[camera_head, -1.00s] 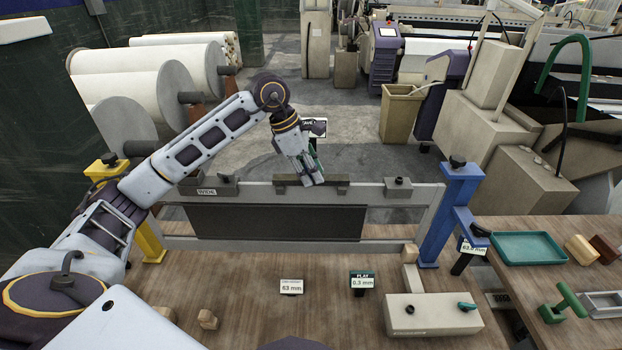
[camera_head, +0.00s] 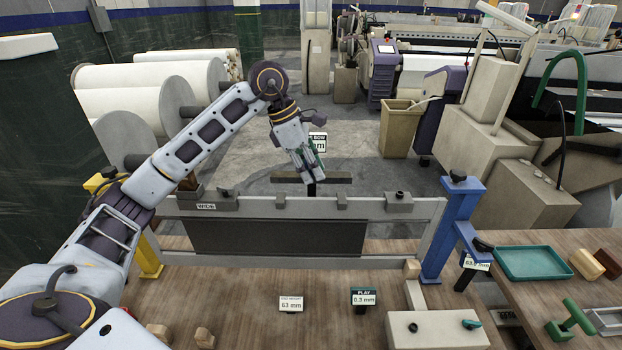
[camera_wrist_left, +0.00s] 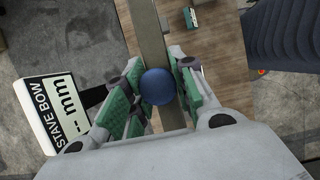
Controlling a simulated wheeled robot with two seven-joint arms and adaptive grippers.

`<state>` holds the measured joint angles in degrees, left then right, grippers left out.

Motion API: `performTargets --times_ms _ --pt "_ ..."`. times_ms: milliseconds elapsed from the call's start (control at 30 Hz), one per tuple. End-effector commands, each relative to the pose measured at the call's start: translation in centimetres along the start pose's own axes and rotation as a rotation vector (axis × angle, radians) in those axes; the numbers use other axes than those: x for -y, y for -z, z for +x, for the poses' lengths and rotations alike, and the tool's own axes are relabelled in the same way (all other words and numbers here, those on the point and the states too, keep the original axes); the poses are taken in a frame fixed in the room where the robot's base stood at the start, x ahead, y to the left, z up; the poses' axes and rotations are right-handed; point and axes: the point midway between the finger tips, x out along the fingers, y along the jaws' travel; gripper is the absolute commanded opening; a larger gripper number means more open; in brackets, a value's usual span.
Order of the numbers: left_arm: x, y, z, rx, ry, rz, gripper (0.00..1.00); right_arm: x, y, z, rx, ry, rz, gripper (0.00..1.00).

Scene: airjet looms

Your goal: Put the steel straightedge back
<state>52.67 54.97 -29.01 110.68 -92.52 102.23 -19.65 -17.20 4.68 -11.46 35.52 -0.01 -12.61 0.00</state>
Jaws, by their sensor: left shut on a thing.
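The steel straightedge (camera_head: 338,179) is a dark grey bar, roughly level, just above and behind the top rail of the framed stave (camera_head: 280,203) in the head view. My left gripper (camera_head: 311,178) is above it, with its fingers pointing down. In the left wrist view the green-padded fingers (camera_wrist_left: 158,95) are shut on the straightedge's round blue knob (camera_wrist_left: 157,87), with the bar (camera_wrist_left: 147,30) running beneath. The straightedge appears apart from the rail. My right gripper is not in view.
A "STAVE BOW" display (camera_wrist_left: 55,115) stands close to the gripper. A blue post (camera_head: 450,225) and yellow post (camera_head: 148,255) flank the frame. On the right bench are a teal tray (camera_head: 533,263), brushes and a green-handled tool (camera_head: 571,320).

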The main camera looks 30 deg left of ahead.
Motion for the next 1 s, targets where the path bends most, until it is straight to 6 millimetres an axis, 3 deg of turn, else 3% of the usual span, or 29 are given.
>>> performTargets --times_ms 400,1000 --pt "-0.1 -1.5 -3.6 0.002 -0.002 0.000 0.00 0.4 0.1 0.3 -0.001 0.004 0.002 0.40" --pt "0.0 -1.8 -4.3 0.001 -0.001 0.000 0.00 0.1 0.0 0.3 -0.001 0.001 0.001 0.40"
